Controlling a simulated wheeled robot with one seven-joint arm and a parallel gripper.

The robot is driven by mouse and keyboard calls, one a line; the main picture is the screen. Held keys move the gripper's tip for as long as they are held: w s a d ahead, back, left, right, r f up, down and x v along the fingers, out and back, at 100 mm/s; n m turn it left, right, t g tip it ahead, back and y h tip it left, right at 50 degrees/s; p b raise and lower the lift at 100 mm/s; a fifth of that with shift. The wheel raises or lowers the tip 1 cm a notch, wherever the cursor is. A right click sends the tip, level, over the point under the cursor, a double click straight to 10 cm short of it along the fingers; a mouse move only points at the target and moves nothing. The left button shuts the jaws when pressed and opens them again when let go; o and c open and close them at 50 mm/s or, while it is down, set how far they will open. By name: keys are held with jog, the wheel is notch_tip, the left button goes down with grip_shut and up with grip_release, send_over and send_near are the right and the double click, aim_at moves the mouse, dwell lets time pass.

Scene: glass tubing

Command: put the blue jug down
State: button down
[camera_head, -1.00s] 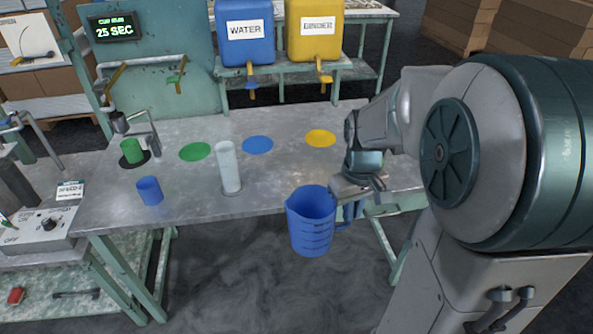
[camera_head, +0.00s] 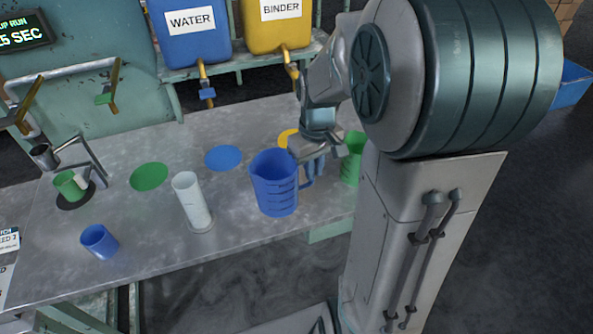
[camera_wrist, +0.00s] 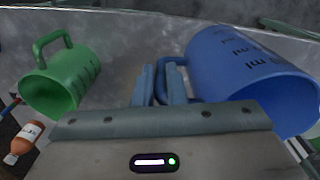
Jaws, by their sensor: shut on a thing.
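The blue jug (camera_head: 274,187) is upright over the right part of the metal table, with its handle toward my gripper. My gripper (camera_head: 316,168) is shut on that handle. In the wrist view the gripper's fingers (camera_wrist: 160,88) close on the handle, and the jug (camera_wrist: 235,62) fills the upper right. I cannot tell whether the jug's base touches the table or hangs just above it. A blue disc (camera_head: 223,158) lies on the table left of the jug, and a yellow disc (camera_head: 286,137) is partly hidden behind jug and gripper.
A green jug (camera_head: 353,160) stands close right of my gripper; it also shows in the wrist view (camera_wrist: 66,78). A white cylinder (camera_head: 190,200), a green disc (camera_head: 149,177), a small blue cup (camera_head: 98,241) and a green cup (camera_head: 70,186) are farther left. Dispensers stand behind.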

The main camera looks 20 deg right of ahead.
jog(key=shift+w+d+f+p, duration=0.3)
jog(key=shift+w+d+f, duration=0.1)
jog(key=shift+w+f, duration=1.15)
jog(key=shift+w+d+f+p, duration=0.35)
jog(key=shift+w+f, duration=1.1)
jog(key=shift+f, duration=0.15)
jog(key=shift+w+d+f+p, duration=0.3)
jog(key=shift+w+d+f, duration=0.1)
jog(key=shift+w+f, duration=1.15)
jog(key=shift+f, duration=0.15)
jog(key=shift+f, duration=0.15)
jog(key=c, duration=1.5)
grip_release()
jog(key=shift+r, duration=0.2)
